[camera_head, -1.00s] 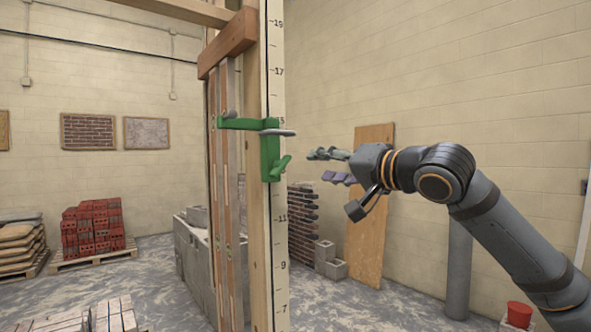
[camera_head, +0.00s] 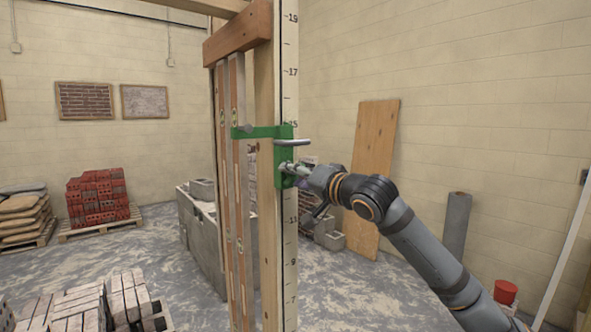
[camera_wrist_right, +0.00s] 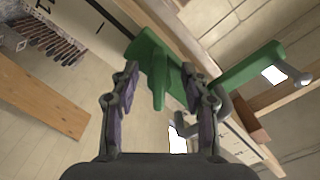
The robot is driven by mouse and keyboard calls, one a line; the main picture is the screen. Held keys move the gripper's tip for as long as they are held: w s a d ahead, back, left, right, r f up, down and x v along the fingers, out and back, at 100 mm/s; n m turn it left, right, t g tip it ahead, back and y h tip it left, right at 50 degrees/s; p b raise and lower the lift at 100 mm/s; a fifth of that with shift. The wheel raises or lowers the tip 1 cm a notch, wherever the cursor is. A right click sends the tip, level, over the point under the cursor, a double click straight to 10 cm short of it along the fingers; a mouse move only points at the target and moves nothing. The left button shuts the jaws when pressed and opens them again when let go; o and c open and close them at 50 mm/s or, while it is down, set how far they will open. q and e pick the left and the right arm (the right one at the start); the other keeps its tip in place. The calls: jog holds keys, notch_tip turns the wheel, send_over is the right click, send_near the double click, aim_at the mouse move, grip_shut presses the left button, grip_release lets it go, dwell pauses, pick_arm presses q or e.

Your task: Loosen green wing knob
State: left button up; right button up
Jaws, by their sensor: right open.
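The green wing knob (camera_wrist_right: 158,88) sits on the green bracket (camera_head: 282,150), which is fixed on the upright wooden post with the number scale. In the right wrist view the knob's wing points between the two fingers of my right gripper (camera_wrist_right: 160,78), which is open. A gap shows on both sides of the wing. In the head view my right gripper (camera_head: 291,172) is at the lower part of the bracket and hides most of the knob. My left gripper is not in view.
A grey bar (camera_head: 291,142) sticks out of the bracket just above my right gripper. The bracket's green arm (camera_wrist_right: 250,66) reaches across to the wooden levels (camera_head: 238,180). A plywood board (camera_head: 374,170) leans on the wall behind. Grey blocks (camera_head: 200,225) stand behind the post.

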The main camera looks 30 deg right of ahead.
jog(key=shift+d, duration=0.1)
jog(key=c, duration=0.6)
grip_shut()
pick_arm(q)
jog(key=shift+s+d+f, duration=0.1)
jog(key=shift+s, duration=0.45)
pick_arm(e)
jog(key=shift+n, duration=0.3)
jog(key=n, duration=0.4)
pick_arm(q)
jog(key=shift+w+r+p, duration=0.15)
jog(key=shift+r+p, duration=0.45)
pick_arm(e)
jog(key=n, duration=0.4)
jog(key=shift+n, duration=0.5)
